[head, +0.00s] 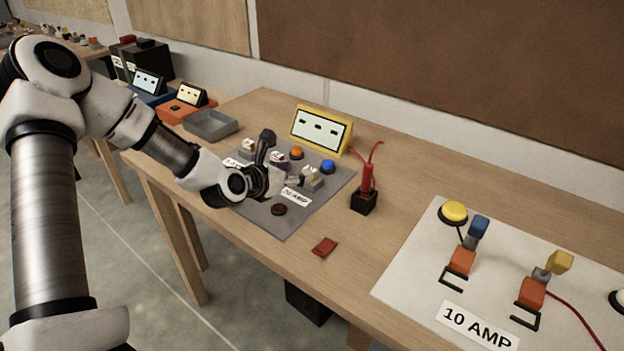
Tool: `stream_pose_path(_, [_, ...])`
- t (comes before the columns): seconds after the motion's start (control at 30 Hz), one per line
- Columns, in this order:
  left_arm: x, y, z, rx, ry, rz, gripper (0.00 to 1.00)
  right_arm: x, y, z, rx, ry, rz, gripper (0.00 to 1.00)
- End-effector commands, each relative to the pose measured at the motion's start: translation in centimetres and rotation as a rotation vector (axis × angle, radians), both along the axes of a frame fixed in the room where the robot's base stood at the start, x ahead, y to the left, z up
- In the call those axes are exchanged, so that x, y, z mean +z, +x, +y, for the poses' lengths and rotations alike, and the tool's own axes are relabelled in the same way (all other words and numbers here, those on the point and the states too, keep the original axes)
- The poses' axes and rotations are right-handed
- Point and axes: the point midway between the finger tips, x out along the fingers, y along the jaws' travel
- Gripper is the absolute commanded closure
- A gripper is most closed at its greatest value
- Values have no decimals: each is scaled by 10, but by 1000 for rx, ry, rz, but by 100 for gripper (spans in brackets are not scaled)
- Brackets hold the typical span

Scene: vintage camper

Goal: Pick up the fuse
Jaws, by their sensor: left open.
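A small flat red piece (324,247), which looks like the fuse, lies on the wooden table (350,280) near its front edge. My left gripper (274,163) is over the grey panel (312,215), up and to the left of the red piece and well apart from it. Its dark fingers are open, and I see nothing held between them. The gripper covers part of the panel's middle and its "10 AMP" label (296,197). My right gripper is not in view.
The panel carries small fuse holders (311,180), an orange button (296,152) and a blue button (328,166). A yellow-framed display (320,130) stands behind. A black block with a red probe (366,190) stands right of the panel. A white board (420,265) lies at right.

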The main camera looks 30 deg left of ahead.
Motion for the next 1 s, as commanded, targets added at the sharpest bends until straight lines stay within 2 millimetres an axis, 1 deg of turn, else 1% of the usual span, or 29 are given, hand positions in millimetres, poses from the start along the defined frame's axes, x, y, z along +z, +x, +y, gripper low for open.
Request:
stream_pose_path(0.2, [-16, 31, -6, -5, 9, 3, 35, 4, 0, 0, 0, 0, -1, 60])
stream_pose_path(0.3, [-20, 43, -6, -2, 6, 1, 35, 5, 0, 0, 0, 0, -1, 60])
stream_pose_path(0.53, [-21, 46, -6, -1, 1, 0, 35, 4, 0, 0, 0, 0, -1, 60])
stream_pose_path(0.57, [-22, 46, -6, -1, 1, 0, 46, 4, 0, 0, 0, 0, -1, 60])
stream_pose_path(0.6, [-22, 46, -6, -1, 1, 0, 60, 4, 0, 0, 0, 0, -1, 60])
stream_pose_path(0.67, [-21, 46, -6, -1, 1, 0, 81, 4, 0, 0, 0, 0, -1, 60])
stream_pose_path(0.7, [-21, 46, -6, -1, 1, 0, 89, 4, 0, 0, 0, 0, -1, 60])
stream_pose_path(1.0, [-22, 45, -6, -1, 1, 1, 89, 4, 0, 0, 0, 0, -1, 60])
